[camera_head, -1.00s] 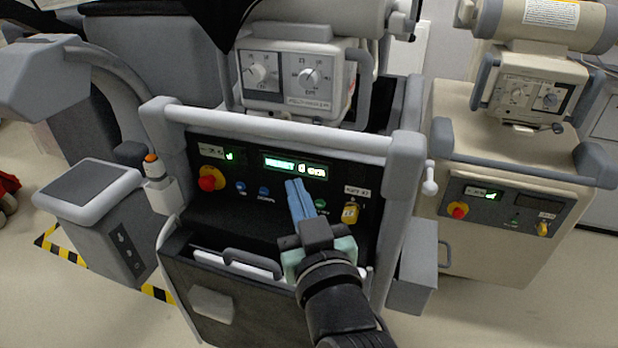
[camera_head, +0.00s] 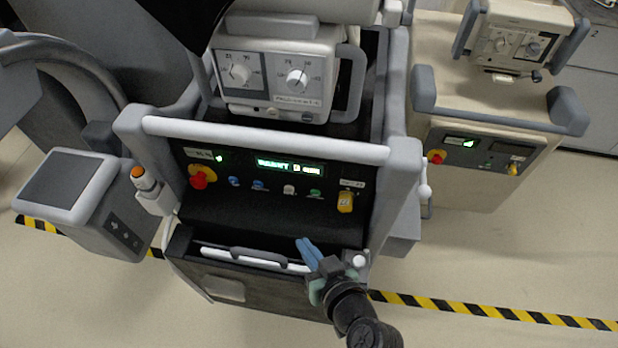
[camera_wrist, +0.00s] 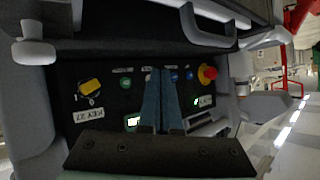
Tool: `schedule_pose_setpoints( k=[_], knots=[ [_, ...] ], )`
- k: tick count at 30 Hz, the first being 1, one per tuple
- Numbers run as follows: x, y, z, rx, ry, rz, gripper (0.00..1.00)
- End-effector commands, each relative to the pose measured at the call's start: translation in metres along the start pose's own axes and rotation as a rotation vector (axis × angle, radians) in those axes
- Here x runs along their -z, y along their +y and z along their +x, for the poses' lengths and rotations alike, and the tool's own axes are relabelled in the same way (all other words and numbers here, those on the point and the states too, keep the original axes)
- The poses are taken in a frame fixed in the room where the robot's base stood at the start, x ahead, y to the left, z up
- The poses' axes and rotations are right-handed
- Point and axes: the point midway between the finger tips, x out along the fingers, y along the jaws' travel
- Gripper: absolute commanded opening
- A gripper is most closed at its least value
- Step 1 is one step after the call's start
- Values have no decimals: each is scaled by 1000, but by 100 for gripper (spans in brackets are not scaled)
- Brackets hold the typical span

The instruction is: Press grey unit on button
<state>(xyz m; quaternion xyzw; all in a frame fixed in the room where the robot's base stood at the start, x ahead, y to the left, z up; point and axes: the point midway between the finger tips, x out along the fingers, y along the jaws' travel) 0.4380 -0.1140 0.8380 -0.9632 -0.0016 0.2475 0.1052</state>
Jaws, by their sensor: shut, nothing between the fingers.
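The grey unit (camera_head: 380,130) stands in the middle of the head view, with a black control panel (camera_head: 205,215). The panel carries a red knob (camera_head: 199,176), two blue buttons (camera_head: 234,181), a white button (camera_head: 289,190), a green button (camera_head: 315,194) and a yellow key switch (camera_head: 346,201). Its display (camera_head: 287,167) is lit green. The small button labels are too blurred to read. My gripper (camera_head: 304,243) is shut and empty, below and in front of the panel, apart from the buttons. In the wrist view, its blue fingers (camera_wrist: 160,72) hide part of the button row.
A beige unit (camera_head: 490,112) with a similar panel stands to the right. A side screen box (camera_head: 65,190) is at left, near an orange-tipped holder (camera_head: 142,178). A white rail (camera_head: 265,140) crosses above the panel, and a drawer handle (camera_head: 262,257) lies below it.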

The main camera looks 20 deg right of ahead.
Motion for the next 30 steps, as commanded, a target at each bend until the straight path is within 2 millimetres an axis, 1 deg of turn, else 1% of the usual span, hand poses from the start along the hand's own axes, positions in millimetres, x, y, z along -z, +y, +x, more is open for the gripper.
schedule_pose_setpoints(
  k=[7,11,14,24,30],
  knots=[
    [0,0,1,0,1,-1,0],
    [4,4,6,-1,2,-1,0],
    [10,9,13,-2,4,-3,0],
    [33,34,46,-2,3,-4,0],
    [42,42,59,0,2,-3,0]
  ],
)
